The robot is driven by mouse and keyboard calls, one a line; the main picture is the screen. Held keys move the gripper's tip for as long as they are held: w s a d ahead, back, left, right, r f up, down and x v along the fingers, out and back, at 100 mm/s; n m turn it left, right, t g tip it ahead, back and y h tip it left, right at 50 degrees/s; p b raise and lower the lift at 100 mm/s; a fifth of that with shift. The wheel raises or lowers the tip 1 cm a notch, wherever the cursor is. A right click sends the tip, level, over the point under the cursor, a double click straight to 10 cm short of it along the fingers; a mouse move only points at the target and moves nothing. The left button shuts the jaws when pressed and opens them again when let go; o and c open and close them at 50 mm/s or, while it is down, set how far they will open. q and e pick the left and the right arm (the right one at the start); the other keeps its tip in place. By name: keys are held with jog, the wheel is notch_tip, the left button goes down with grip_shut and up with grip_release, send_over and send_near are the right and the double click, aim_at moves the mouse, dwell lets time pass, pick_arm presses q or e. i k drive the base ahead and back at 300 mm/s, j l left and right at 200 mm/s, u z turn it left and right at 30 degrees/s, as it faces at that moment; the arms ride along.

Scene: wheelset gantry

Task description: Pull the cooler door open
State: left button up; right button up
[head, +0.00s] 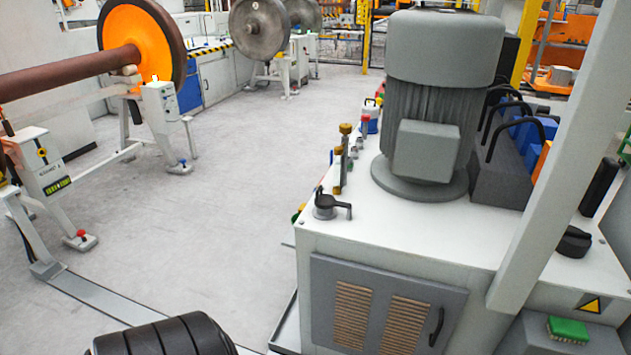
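The cooler door (370,318) is a grey panel on the front of a white cabinet (400,240) at lower right in the head view. It looks shut, flush with the cabinet front. Two tan slatted vents show in it, and its lower part is cut off by the frame's bottom edge. A black curved handle (437,326) stands on the door's right side. Neither of my grippers shows in this view.
A large grey motor (436,90) and a small black lever fitting (330,204) stand on the cabinet top. A pale slanted post (560,150) rises at the cabinet's right. Open grey floor (235,190) lies to the left, with a wheelset (145,45) on stands beyond.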

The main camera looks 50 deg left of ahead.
aim_at(356, 309)
jog(key=u, duration=1.2)
